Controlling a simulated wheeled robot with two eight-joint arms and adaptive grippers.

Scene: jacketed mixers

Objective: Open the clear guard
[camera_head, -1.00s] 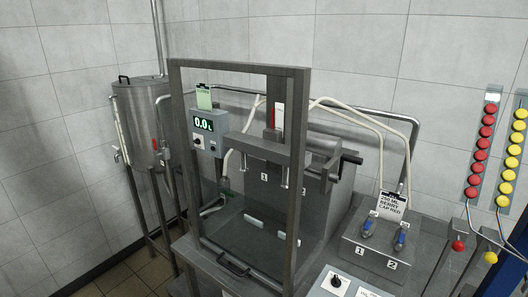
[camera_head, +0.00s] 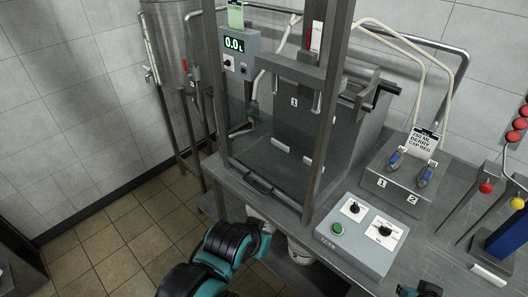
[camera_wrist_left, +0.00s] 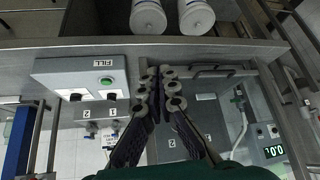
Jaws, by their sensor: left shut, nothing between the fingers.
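The clear guard (camera_head: 247,150) is a see-through panel in a dark upright frame in front of the mixer in the head view. It stands down, with a dark bar handle (camera_head: 262,188) at its lower edge. The handle (camera_wrist_left: 222,71) also shows in the left wrist view, just right of my fingertips. My left gripper (camera_head: 265,228) is in front of and below the handle in the head view; its fingers (camera_wrist_left: 158,75) are shut and empty, and I see no clear contact with the handle. A small dark and teal part of my right arm shows at the bottom edge; its fingers are not clear.
A control box (camera_head: 358,232) with a green button and knobs sits right of the guard. Behind it is a hose block (camera_head: 400,180) with a label card. White containers (camera_wrist_left: 148,16) stand under the bench. The tiled floor (camera_head: 110,235) at left is clear.

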